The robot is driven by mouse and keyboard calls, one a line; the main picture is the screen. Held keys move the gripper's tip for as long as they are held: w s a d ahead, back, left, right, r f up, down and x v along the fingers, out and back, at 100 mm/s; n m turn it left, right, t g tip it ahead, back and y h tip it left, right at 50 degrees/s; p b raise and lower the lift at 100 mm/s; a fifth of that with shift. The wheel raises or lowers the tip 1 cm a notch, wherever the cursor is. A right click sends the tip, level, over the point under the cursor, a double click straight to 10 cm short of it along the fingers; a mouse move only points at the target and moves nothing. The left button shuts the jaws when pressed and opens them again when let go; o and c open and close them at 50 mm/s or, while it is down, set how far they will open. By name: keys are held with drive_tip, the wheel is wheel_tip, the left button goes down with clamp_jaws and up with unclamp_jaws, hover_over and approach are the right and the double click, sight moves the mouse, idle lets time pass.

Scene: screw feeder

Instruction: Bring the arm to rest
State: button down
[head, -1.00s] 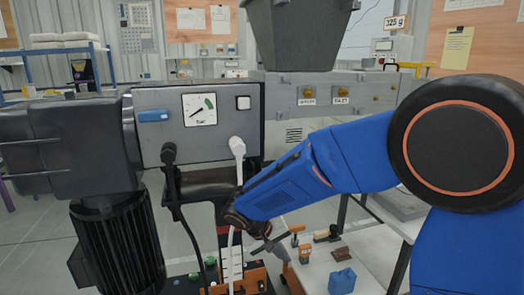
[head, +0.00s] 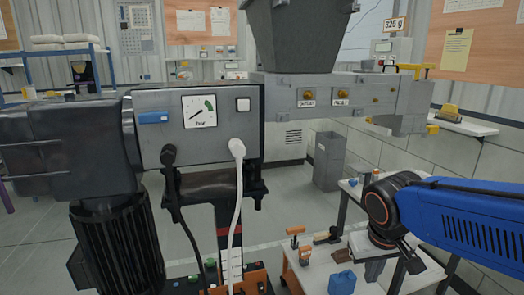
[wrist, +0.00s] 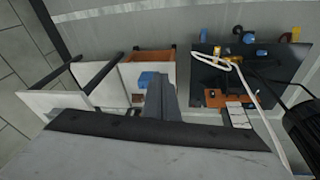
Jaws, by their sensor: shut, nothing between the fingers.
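My gripper (head: 410,262) is at the lower right in the head view, at the end of my blue arm. It points down over the white work table (head: 320,278). Its fingers are together with nothing held. In the wrist view my gripper (wrist: 160,85) shows as a grey shape in front of the table area, and its fingertips are small and hard to make out there. My blue forearm reaches in from the right edge in the head view.
The feeder (head: 200,125) with its gauge and dark hopper (head: 300,35) stands left and centre. A blue block (head: 342,282) and orange-handled tools (head: 304,256) lie on the table. A grey bin (head: 329,160) stands behind. A white cable (head: 238,190) hangs from the feeder.

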drive_tip(key=s+d+t+y, duration=0.1)
drive_tip(key=s+d+t, duration=0.1)
drive_tip(key=s, duration=0.7)
drive_tip(key=shift+d+r+m, duration=0.25)
drive_tip(key=shift+d+m, duration=0.05)
drive_tip(key=shift+d, duration=0.15)
